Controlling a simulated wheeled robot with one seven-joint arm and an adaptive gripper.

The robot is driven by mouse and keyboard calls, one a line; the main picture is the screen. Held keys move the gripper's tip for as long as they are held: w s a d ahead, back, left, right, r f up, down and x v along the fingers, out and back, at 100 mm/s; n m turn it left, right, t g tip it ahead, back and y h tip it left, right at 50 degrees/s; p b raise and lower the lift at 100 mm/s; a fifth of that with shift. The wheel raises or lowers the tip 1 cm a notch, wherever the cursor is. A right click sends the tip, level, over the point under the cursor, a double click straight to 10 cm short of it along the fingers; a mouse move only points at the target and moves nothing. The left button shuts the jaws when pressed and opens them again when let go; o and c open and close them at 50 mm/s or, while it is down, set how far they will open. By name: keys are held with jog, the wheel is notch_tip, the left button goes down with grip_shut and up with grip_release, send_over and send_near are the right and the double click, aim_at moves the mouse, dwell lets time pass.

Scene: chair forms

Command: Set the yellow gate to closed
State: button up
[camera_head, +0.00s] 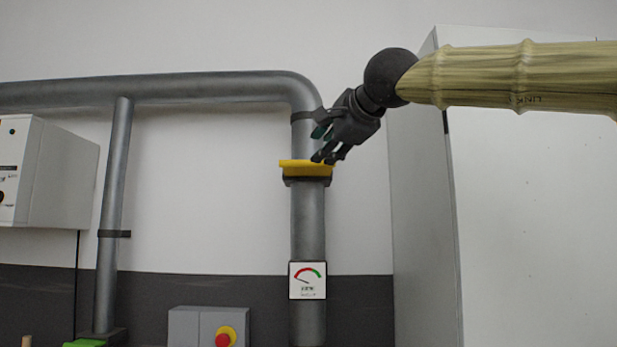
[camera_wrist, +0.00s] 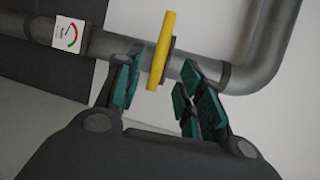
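The yellow gate (camera_head: 305,167) is a flat yellow plate set across the vertical grey pipe (camera_head: 308,220), on a dark collar. In the wrist view the yellow gate (camera_wrist: 161,50) shows edge-on, beyond and between my fingertips. My gripper (camera_head: 322,146) is at the gate's upper right in the head view, its dark fingers with teal pads spread apart. In the wrist view my gripper (camera_wrist: 157,85) is open, with the gate's near end at the gap between the pads. I cannot tell whether a finger touches the gate.
A gauge card (camera_head: 307,280) is on the pipe below the gate. A grey box with a red button (camera_head: 226,337) stands at the bottom. A tall grey cabinet (camera_head: 425,200) is close on the right. A white box (camera_head: 45,175) hangs at the left.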

aim_at(310, 162)
jog(key=p+x, duration=0.2)
jog(key=x, duration=0.8)
jog(key=shift+w+f, duration=0.1)
jog(key=shift+w, duration=0.1)
